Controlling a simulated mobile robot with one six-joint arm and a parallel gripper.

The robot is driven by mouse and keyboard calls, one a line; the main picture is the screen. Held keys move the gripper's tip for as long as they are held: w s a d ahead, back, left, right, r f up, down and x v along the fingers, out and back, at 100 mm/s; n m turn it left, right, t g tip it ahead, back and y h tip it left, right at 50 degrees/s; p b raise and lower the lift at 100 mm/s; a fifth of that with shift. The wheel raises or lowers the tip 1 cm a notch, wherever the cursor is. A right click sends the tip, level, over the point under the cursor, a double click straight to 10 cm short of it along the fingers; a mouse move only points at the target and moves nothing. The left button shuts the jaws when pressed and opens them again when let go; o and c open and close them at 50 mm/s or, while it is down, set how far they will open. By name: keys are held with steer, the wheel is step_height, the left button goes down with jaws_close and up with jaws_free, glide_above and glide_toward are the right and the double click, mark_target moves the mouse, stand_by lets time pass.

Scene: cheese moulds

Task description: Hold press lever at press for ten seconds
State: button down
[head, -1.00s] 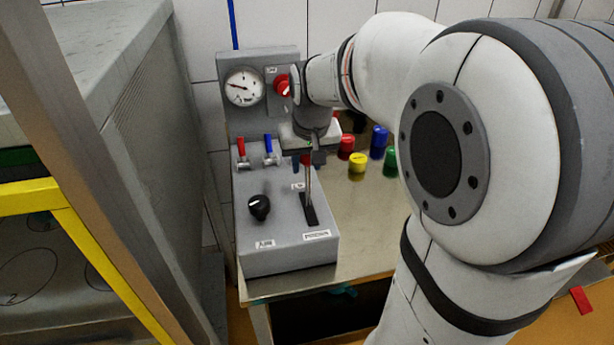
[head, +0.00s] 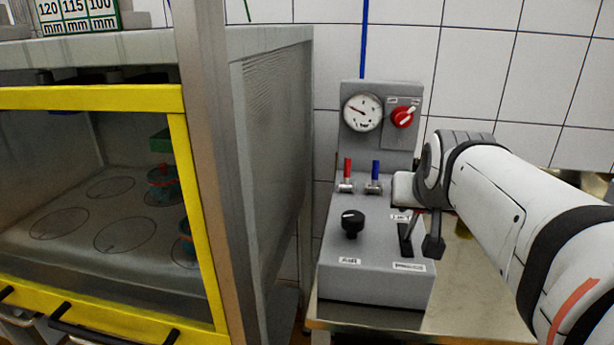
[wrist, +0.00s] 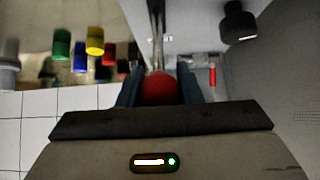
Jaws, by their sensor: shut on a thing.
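The press lever is a thin metal rod (head: 410,228) rising from a dark slot on the right of the grey control box (head: 340,283). In the wrist view its rod (wrist: 157,45) runs down to a red ball knob (wrist: 159,91). My gripper (wrist: 158,86) is shut on this knob, with one dark finger on each side. In the head view my wrist hides the knob and fingertips. A small label stands beside the slot, but I cannot read it surely. I cannot tell the lever's exact position.
A round gauge (head: 362,112) and a red rotary switch (head: 402,117) are on the back panel. Red (head: 347,169) and blue (head: 375,170) valve handles and a black knob (head: 352,224) are close by. A yellow-framed cabinet (head: 200,235) stands left. Coloured pots, one green (wrist: 62,45), appear in the wrist view.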

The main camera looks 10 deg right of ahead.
steer(key=shift+s+f, duration=0.1)
steer(key=shift+f, duration=0.1)
steer(key=c, duration=1.4)
jaws_free()
steer(key=shift+s, duration=0.1)
steer(key=shift+o, duration=1)
steer(key=shift+s+r, duration=0.1)
steer(key=shift+o, duration=0.8)
steer(key=shift+r, duration=0.1)
step_height(320, 180, up, 10)
steer(key=shift+f+p, duration=0.1)
steer(key=shift+p, duration=0.8)
